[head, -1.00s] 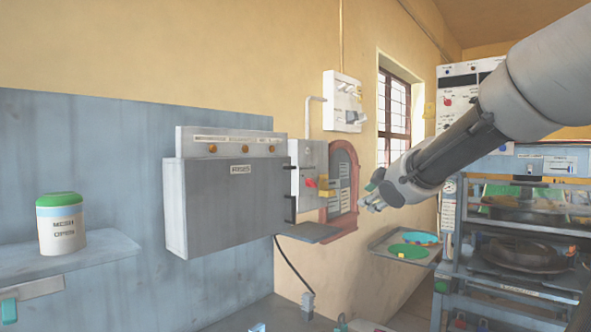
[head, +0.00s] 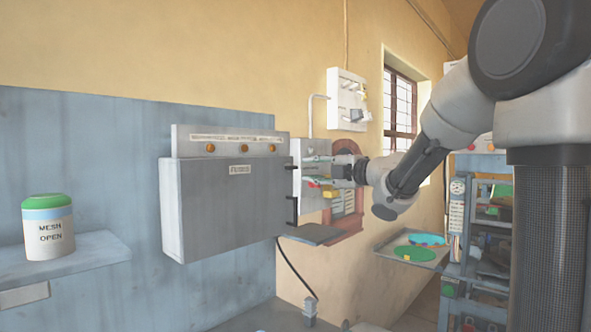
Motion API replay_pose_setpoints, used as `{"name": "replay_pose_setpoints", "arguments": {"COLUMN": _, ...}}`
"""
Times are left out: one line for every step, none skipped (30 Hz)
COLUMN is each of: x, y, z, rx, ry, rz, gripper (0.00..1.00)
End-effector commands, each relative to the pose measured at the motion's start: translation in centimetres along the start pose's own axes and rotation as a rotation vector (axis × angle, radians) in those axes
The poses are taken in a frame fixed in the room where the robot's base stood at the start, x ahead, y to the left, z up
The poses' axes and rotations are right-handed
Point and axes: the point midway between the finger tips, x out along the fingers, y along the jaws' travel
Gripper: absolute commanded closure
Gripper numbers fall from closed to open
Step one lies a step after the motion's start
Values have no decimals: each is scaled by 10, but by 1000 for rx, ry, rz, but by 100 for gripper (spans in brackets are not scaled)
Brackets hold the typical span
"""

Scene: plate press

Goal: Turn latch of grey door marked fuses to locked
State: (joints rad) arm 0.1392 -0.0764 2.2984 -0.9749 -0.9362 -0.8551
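The grey door (head: 222,212) is the front of a wall box left of centre in the head view. It looks closed, with a small label reading FUSES near its top. Dark fittings (head: 291,210) show at its right edge; I cannot tell from here which part is the latch or how it is turned. My gripper (head: 308,169) points left, just right of the door's right edge, in front of a pale grey panel. Its two fingers are apart, one above the other, with nothing seen between them. Whether it touches anything is unclear.
A red handle (head: 313,183) and a yellow part (head: 328,193) sit close below my fingers. A dark shelf (head: 315,235) juts out under them. A white switch box (head: 346,100) is above. A tray (head: 385,248) with a green disc is at the lower right.

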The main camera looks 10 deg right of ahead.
Motion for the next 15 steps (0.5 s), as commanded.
{"name": "replay_pose_setpoints", "arguments": {"x": 6, "y": 0, "z": -1, "rx": -1, "ry": 4, "rz": 0, "gripper": 68}}
{"name": "replay_pose_setpoints", "arguments": {"x": 10, "y": -1, "z": -1, "rx": 0, "ry": 4, "rz": 0, "gripper": 68}}
{"name": "replay_pose_setpoints", "arguments": {"x": 17, "y": 0, "z": -1, "rx": 1, "ry": 5, "rz": 1, "gripper": 68}}
{"name": "replay_pose_setpoints", "arguments": {"x": 22, "y": 0, "z": -2, "rx": 1, "ry": 5, "rz": 1, "gripper": 68}}
{"name": "replay_pose_setpoints", "arguments": {"x": 27, "y": -1, "z": -1, "rx": 2, "ry": 5, "rz": 0, "gripper": 68}}
{"name": "replay_pose_setpoints", "arguments": {"x": 35, "y": -1, "z": -1, "rx": 2, "ry": 4, "rz": 0, "gripper": 68}}
{"name": "replay_pose_setpoints", "arguments": {"x": 40, "y": 0, "z": -1, "rx": 1, "ry": 4, "rz": 1, "gripper": 68}}
{"name": "replay_pose_setpoints", "arguments": {"x": 45, "y": -1, "z": -1, "rx": 1, "ry": 4, "rz": 0, "gripper": 68}}
{"name": "replay_pose_setpoints", "arguments": {"x": 51, "y": -1, "z": -1, "rx": 2, "ry": 3, "rz": 0, "gripper": 68}}
{"name": "replay_pose_setpoints", "arguments": {"x": 55, "y": 0, "z": -1, "rx": 2, "ry": 2, "rz": 0, "gripper": 68}}
{"name": "replay_pose_setpoints", "arguments": {"x": 59, "y": 0, "z": -1, "rx": 2, "ry": 2, "rz": 0, "gripper": 68}}
{"name": "replay_pose_setpoints", "arguments": {"x": 63, "y": 0, "z": -1, "rx": 2, "ry": 2, "rz": 0, "gripper": 68}}
{"name": "replay_pose_setpoints", "arguments": {"x": 66, "y": 0, "z": -1, "rx": 3, "ry": 2, "rz": 0, "gripper": 68}}
{"name": "replay_pose_setpoints", "arguments": {"x": 69, "y": 0, "z": 0, "rx": 3, "ry": 1, "rz": 0, "gripper": 68}}
{"name": "replay_pose_setpoints", "arguments": {"x": 71, "y": 0, "z": 0, "rx": 3, "ry": 0, "rz": 0, "gripper": 68}}
